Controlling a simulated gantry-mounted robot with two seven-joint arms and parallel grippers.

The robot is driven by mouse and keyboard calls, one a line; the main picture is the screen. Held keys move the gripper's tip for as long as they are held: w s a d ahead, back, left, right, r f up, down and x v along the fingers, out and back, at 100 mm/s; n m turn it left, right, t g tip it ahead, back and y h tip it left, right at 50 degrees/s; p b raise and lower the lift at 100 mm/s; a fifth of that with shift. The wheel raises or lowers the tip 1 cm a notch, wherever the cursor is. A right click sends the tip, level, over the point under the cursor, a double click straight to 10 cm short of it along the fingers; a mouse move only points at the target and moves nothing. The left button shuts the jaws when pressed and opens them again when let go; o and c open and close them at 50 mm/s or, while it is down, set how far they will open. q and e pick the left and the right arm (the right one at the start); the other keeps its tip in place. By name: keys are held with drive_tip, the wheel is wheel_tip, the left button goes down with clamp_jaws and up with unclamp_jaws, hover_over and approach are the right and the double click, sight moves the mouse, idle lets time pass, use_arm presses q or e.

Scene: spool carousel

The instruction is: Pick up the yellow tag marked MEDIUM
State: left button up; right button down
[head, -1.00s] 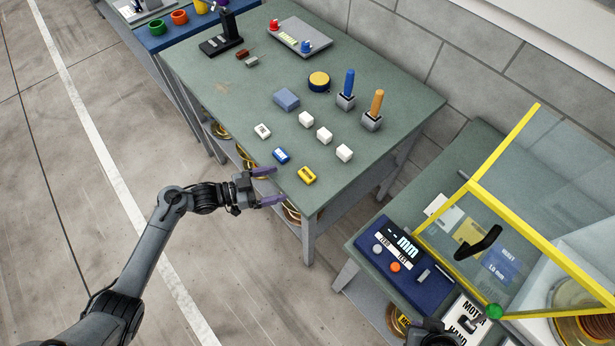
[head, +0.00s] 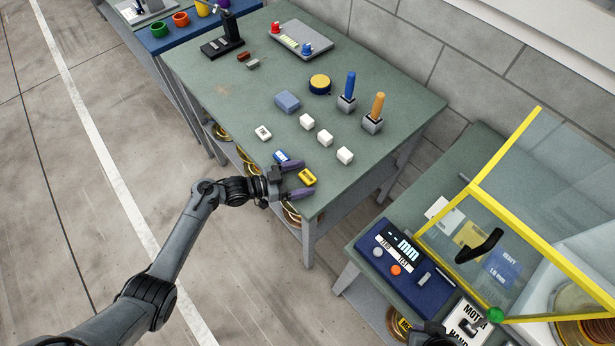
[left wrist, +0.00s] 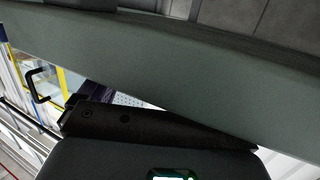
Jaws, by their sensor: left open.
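The yellow tag (head: 307,177) lies near the front edge of the green table, with a dark mark on its top too small to read. My left gripper (head: 297,179) is open at that edge, its two purple fingers spread to either side of the tag's near part. I cannot tell whether they touch it. A blue tag (head: 281,156) lies just left of the upper finger, and a white tag (head: 263,133) lies farther left. The left wrist view shows the table's grey-green edge (left wrist: 190,65) close up and no tag.
Several white cubes (head: 325,138) stand behind the tags. A blue block (head: 287,101), a yellow-topped disc (head: 320,84), and blue-handled (head: 350,86) and orange-handled (head: 377,106) tools stand farther back. A yellow-framed clear guard (head: 505,150) is at right.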

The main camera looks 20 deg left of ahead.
use_arm(q)
drive_tip(key=shift+c, duration=0.4)
drive_tip(key=c, duration=1.1)
drive_tip(key=shift+r, duration=0.1)
